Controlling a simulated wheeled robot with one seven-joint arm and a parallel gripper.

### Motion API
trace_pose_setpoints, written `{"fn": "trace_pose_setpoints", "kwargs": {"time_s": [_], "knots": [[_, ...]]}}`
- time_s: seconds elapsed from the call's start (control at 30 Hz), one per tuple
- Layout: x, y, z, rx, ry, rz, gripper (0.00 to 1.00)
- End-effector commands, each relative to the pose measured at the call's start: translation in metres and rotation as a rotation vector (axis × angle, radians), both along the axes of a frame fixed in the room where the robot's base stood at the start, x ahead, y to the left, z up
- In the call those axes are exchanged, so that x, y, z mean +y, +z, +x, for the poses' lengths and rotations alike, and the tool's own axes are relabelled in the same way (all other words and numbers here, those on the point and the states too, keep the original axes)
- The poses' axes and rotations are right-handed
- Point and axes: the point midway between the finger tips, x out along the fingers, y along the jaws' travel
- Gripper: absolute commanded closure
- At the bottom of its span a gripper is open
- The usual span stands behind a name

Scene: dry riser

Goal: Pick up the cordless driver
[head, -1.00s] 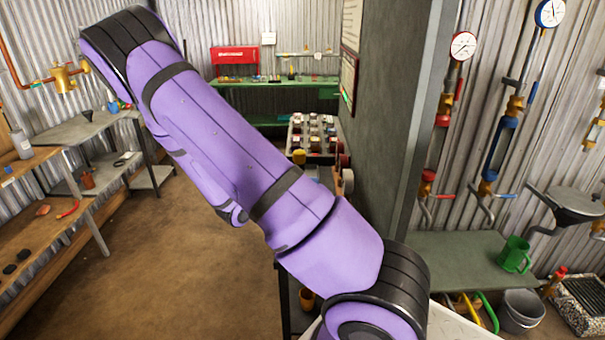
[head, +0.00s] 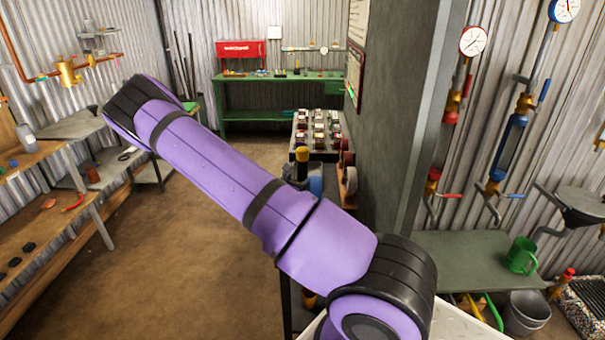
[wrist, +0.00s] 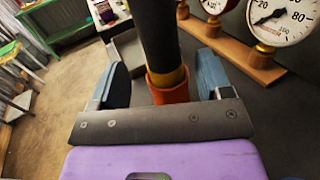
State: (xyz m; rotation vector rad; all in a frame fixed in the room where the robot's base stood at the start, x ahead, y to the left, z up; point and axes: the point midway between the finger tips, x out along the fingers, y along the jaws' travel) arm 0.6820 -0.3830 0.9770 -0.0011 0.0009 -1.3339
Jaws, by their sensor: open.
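In the wrist view my gripper (wrist: 161,68) is open, with one blue-grey finger on each side of a dark cylinder (wrist: 157,42). The cylinder has a yellow ring and an orange collar at its near end, and gaps show beside the collar. It looks like part of the cordless driver, but I cannot tell for sure. In the head view a yellow-topped dark thing (head: 302,155) stands by the near end of the cart, beside a blue patch. My purple arm hides what lies below it.
Pressure gauges on a wooden rack (wrist: 235,46) stand right of my gripper. A grey wall panel (head: 395,120) rises beside the cart. A green bench (head: 265,100) stands at the back, and wooden shelves (head: 50,225) at the left. The brown floor between is clear.

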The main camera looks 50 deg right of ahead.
Motion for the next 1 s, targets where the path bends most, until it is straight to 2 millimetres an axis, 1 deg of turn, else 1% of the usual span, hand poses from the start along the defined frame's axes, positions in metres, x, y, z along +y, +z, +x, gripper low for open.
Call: {"fn": "trace_pose_setpoints", "kwargs": {"time_s": [0.17, 0.3, 0.4, 0.5, 0.67, 0.7, 0.87, 0.9, 0.93, 1.0], "knots": [[-0.016, 0.002, 0.001, -0.001, -0.003, -0.001, 0.28], [-0.036, 0.005, 0.005, -0.001, -0.003, -0.002, 0.28], [-0.047, 0.005, 0.008, -0.002, -0.003, -0.001, 0.28], [-0.050, 0.005, 0.009, -0.002, -0.001, 0.000, 0.28], [-0.050, 0.005, 0.009, -0.002, -0.001, 0.000, 0.28], [-0.050, 0.005, 0.009, -0.002, -0.001, 0.000, 0.37], [-0.050, 0.005, 0.009, -0.002, -0.001, -0.001, 0.74], [-0.050, 0.005, 0.009, -0.002, -0.001, -0.001, 0.83], [-0.050, 0.005, 0.009, -0.002, -0.001, -0.001, 0.87], [-0.050, 0.005, 0.009, -0.002, -0.001, -0.001, 0.87]]}}
